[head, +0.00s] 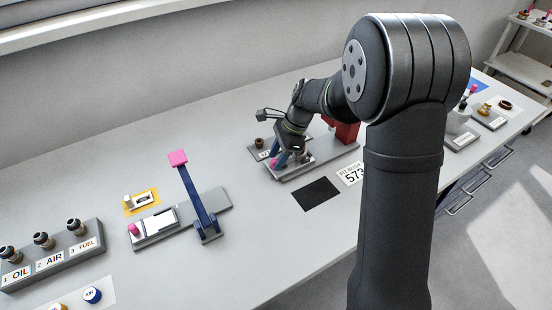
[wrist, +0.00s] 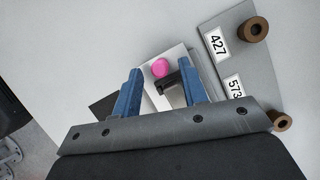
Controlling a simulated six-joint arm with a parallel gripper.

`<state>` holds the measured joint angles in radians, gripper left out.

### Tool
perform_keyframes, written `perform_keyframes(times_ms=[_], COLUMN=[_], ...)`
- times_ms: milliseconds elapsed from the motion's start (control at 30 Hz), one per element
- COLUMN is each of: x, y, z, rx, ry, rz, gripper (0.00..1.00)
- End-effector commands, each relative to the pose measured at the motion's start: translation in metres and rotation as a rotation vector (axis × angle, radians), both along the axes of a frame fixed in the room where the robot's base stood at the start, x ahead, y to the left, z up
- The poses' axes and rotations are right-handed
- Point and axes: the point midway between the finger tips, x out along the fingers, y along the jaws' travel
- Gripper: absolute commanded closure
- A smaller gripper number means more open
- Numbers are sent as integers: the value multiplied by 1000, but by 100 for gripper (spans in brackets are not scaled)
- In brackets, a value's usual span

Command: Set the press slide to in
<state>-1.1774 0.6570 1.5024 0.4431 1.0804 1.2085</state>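The slide by my gripper has a round pink knob (wrist: 160,67) on a pale plate (wrist: 155,95), with a dark bracket (wrist: 176,82) beside the knob. In the head view it sits on a grey base (head: 318,166) before a red block (head: 345,131), and the pink knob (head: 275,165) shows only as a small spot. My gripper (head: 287,160) is low over this base. In the wrist view its two blue fingers stand apart with the knob between them near the tips. Whether they touch it is unclear.
A grey plate (wrist: 243,72) with labels 427 and 573 and brown rings lies beside the slide. A dark mat (head: 317,193) and a 573 card (head: 352,174) lie in front. A blue lever (head: 196,199) with a pink top stands left. Open bench lies between.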

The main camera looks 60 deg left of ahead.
Motion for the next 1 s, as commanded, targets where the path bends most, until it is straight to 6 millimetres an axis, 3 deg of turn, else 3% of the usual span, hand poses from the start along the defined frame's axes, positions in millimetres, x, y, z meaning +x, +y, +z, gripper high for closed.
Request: perform_keyframes(times_ms=[133,433,633,867,1000], x=[-4,-5,-4,-2,23], y=[1,1,1,1,2], z=[-10,-12,-12,-12,-12], rx=[1,1,1,1,0], ry=[0,0,0,0,0], rz=[-1,-1,0,-1,-4], gripper=[61,61,98,100,100])
